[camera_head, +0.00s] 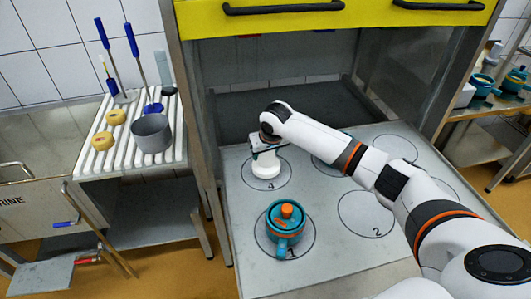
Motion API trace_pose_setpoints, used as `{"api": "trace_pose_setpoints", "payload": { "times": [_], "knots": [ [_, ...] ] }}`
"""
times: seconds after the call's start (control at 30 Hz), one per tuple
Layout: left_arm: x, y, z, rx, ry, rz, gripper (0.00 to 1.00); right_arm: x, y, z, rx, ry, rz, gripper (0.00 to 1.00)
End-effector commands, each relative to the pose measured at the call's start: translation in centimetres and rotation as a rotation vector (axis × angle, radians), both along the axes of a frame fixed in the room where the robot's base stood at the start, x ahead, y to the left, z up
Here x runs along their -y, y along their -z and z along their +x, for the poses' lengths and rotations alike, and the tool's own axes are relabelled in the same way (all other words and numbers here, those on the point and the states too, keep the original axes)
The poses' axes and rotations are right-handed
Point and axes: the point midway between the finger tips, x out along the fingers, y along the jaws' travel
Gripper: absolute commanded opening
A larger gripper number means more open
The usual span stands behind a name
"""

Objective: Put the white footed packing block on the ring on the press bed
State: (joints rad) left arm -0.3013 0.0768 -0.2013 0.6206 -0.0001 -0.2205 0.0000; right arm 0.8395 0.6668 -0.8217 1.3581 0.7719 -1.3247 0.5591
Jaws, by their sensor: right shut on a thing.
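The white footed packing block (266,172) is at the back left of the grey press bed (332,262), over a drawn ring (284,182) with a number beside it. The block looks upright, its foot inside the ring's outline. I cannot tell whether its foot touches the bed. My right gripper (266,145) is shut on the top of the block, and my right arm reaches in from the right. The fingers are small and partly hidden by the wrist. My left gripper is not in view.
A teal mould with an orange knob (286,222) stands on ring 1, in front of the block. Ring 2 (366,214) is empty. Posts and a yellow beam (300,18) frame the bed. A slatted rack (97,160) at left holds a grey pot (152,133) and yellow cheeses.

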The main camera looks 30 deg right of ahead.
Motion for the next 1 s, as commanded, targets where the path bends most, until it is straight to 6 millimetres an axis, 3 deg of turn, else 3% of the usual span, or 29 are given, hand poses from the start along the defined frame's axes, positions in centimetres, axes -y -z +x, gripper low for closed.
{"api": "trace_pose_setpoints", "payload": {
  "times": [0.43,0.47,0.6,1.0],
  "knots": [
    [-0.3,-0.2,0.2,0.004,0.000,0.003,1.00,0.0,0.9,0.0,0.003,0.000,0.000,0.16],
    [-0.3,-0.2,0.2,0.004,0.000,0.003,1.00,0.0,1.1,0.0,0.001,0.000,0.000,0.52],
    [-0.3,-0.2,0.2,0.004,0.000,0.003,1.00,0.0,1.0,0.0,0.001,0.000,-0.001,0.72],
    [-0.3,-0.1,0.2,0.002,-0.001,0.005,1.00,0.0,0.1,-0.2,0.003,0.000,0.001,0.72]
  ]
}}
